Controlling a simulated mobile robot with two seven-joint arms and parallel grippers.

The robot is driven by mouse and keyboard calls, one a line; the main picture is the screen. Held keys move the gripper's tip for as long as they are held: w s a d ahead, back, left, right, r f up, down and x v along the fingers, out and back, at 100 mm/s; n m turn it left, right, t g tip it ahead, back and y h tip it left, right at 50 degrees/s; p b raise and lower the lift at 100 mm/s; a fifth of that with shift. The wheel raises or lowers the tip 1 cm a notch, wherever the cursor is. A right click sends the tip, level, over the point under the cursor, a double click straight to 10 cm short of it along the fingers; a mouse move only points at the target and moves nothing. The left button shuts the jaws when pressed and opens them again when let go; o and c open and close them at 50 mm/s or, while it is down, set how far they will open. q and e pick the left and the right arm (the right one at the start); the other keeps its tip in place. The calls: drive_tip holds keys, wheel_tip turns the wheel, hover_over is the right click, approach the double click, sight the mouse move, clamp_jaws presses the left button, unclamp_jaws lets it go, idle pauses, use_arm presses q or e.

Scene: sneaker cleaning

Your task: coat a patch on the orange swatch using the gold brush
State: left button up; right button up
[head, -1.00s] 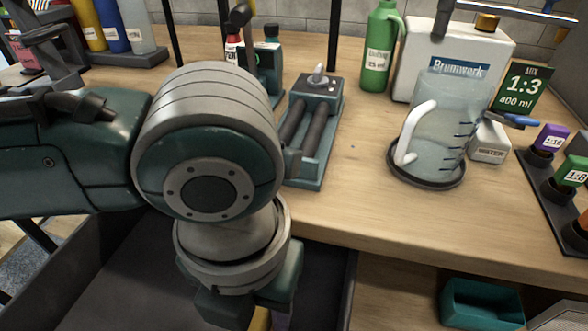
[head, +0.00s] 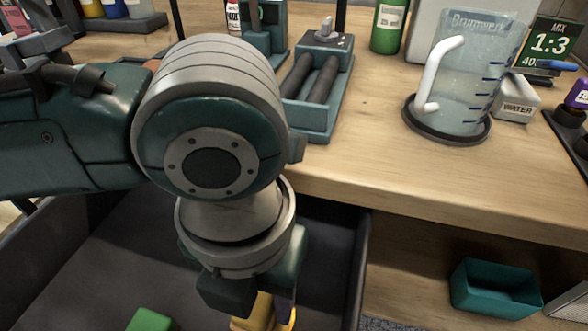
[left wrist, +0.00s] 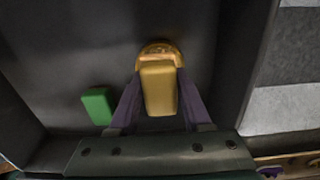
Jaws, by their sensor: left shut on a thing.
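The gold brush (head: 258,312) is down in the dark open drawer, at the bottom of the head view. My left gripper (head: 268,308) is shut on it, pointing down into the drawer. In the left wrist view the gold brush (left wrist: 158,88) stands between the two purple fingers of the gripper (left wrist: 160,80). Its far end is rounded. My arm and the frame edge hide part of the brush in the head view. I cannot make out the orange swatch in either view. My right gripper is not in view.
A green block (left wrist: 98,106) lies in the drawer (head: 345,260) left of the brush. The wooden bench (head: 390,180) above holds a roller stand (head: 318,95), a clear measuring jug (head: 455,85) and a green bottle (head: 388,25). A teal bin (head: 495,290) sits lower right.

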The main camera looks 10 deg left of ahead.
use_arm(q)
drive_tip(key=shift+f+b, duration=0.3)
drive_tip(key=shift+f, duration=0.2)
idle(0.7)
drive_tip(key=shift+a+f, duration=0.1)
idle(1.4)
drive_tip(key=shift+p, duration=0.35)
wheel_tip(320, 180, up, 7)
drive_tip(key=p, duration=0.7)
drive_tip(key=shift+p, duration=0.4)
